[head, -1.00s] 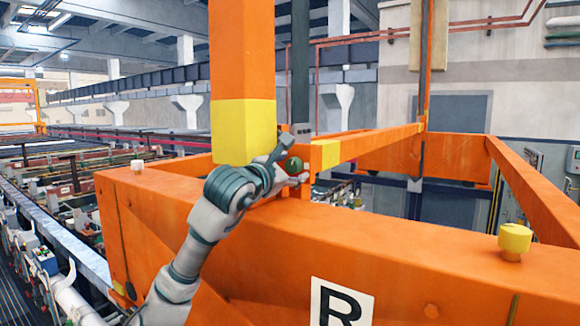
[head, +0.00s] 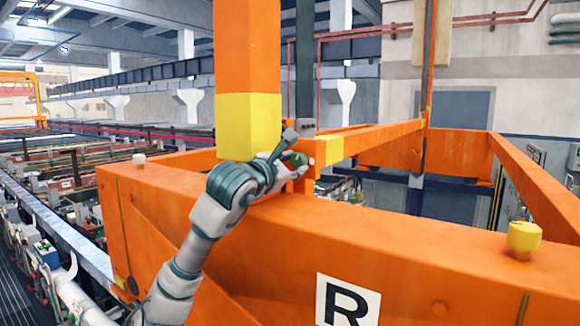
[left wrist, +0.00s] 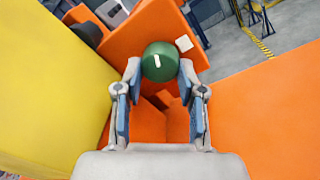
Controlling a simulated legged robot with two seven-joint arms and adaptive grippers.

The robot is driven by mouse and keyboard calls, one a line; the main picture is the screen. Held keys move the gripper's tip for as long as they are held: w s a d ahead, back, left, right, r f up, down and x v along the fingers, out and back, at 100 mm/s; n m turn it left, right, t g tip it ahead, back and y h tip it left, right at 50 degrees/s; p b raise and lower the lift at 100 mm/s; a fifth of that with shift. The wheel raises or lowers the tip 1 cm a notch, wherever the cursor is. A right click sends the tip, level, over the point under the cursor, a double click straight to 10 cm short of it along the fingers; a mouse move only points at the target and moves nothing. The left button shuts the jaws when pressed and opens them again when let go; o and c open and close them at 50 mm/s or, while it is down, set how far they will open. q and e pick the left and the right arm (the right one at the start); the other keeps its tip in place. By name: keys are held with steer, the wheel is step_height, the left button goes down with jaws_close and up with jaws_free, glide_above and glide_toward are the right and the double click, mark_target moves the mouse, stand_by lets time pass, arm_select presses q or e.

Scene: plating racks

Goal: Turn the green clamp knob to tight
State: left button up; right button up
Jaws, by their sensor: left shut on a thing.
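The green clamp knob (head: 299,160) sits on an orange bracket beside the yellow band of the upright post. In the left wrist view, the knob (left wrist: 160,63) is round with a short, near-upright white mark on its face. My left gripper (head: 293,163) is shut on the knob. Its two fingertips (left wrist: 161,70) press on opposite sides of it in the left wrist view. In the head view, the fingers partly cover the knob. My right gripper is not in view.
A wide orange beam (head: 400,250) with an "R" plate (head: 346,300) lies in front, under my left arm. The orange post with its yellow band (head: 248,125) stands close beside my left gripper. A yellow knob (head: 523,237) stands on the beam at right.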

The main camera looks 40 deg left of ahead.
arm_select(q)
steer(key=shift+s+d+r, duration=0.1)
steer(key=shift+s+r, duration=0.05)
steer(key=shift+r, duration=0.25)
